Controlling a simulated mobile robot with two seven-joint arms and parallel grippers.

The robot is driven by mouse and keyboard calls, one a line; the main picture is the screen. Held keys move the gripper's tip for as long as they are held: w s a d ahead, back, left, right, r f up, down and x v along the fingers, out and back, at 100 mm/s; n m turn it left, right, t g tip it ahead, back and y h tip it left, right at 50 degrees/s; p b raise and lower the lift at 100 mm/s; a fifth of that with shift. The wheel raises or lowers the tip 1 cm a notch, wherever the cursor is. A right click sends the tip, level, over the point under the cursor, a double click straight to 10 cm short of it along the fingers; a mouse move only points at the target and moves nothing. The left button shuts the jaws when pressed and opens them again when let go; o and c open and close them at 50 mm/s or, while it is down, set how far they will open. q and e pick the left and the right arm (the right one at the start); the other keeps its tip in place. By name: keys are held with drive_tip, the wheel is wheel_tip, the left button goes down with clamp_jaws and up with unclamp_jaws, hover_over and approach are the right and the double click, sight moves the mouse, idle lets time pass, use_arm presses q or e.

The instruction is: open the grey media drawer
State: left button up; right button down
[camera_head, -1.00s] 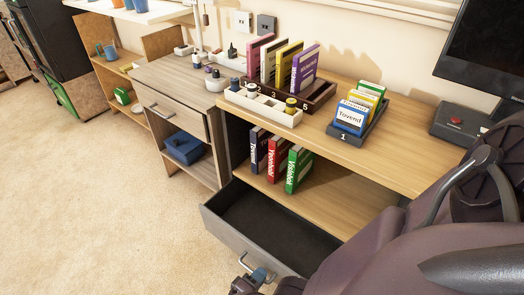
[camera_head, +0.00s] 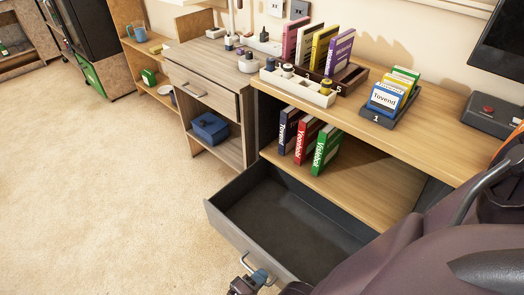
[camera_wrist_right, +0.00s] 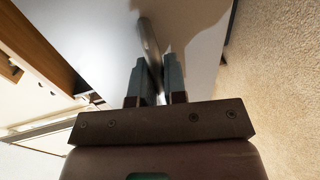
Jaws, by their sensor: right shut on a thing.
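The grey media drawer (camera_head: 237,234) under the wooden desk is pulled out, with its dark, empty inside showing in the head view. A metal bar handle (camera_head: 262,276) is on its front. My right gripper (camera_head: 258,278) is at this handle, low in the head view. In the right wrist view my right gripper (camera_wrist_right: 152,85) has its two fingers shut on the handle bar (camera_wrist_right: 149,45), which runs up between them. My left gripper is not in view.
Three upright books (camera_head: 303,140) stand on the shelf above the drawer. A wooden cabinet (camera_head: 203,95) stands left of the desk, its lower shelf holding a blue box (camera_head: 210,128). Carpet (camera_head: 100,190) at left is clear.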

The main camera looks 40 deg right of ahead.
idle(0.3)
drive_tip(key=c, duration=1.2)
unclamp_jaws()
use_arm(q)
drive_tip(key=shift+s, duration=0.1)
use_arm(e)
drive_tip(key=shift+a, duration=0.1)
